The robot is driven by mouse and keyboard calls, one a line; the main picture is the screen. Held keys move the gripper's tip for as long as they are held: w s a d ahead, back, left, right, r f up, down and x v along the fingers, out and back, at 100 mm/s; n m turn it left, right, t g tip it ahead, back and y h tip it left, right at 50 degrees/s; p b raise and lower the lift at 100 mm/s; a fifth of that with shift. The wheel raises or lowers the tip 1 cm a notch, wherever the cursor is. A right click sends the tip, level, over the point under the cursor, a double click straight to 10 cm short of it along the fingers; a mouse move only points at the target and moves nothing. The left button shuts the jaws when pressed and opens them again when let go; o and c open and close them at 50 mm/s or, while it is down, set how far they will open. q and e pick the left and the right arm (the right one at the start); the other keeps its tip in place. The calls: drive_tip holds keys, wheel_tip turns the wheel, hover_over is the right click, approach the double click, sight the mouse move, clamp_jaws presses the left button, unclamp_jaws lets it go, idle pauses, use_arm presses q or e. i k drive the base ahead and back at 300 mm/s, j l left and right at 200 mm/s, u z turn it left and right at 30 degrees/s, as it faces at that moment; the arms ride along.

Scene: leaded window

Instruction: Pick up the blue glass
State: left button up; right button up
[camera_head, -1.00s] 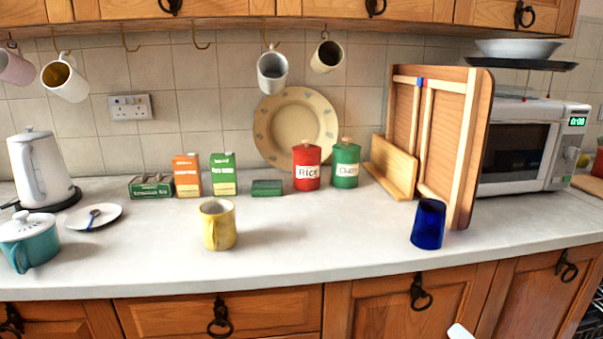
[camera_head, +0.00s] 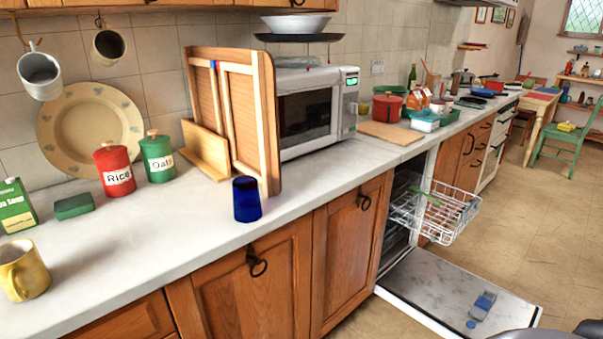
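The blue glass (camera_head: 246,199) stands on the white countertop (camera_head: 160,235), near its front edge. It is dark blue and looks like a tumbler, placed just in front of the wooden folding rack (camera_head: 266,120). Nothing is touching it from my side. Neither of my grippers shows in the head view. Grey and dark shapes are cut off at the bottom right corner, and I cannot tell which part they are.
A yellow mug (camera_head: 24,270) stands at the left, with red (camera_head: 114,170) and green (camera_head: 158,157) canisters behind. A microwave (camera_head: 310,108) stands behind the rack. Below right, the dishwasher door (camera_head: 455,290) lies open with its wire basket (camera_head: 435,212) out.

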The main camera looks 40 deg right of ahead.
sight(247, 205)
drive_tip(key=z, duration=1.95)
drive_tip(key=i+l+u, duration=0.1)
drive_tip(key=u, duration=0.85)
drive_tip(key=i+l+u, duration=0.35)
drive_tip(key=l+u, duration=0.15)
drive_tip(key=l, duration=0.25)
drive_tip(key=i+l+u, duration=0.1)
drive_tip(key=l, duration=0.25)
drive_tip(key=i+l+u, duration=0.1)
drive_tip(key=l, duration=0.25)
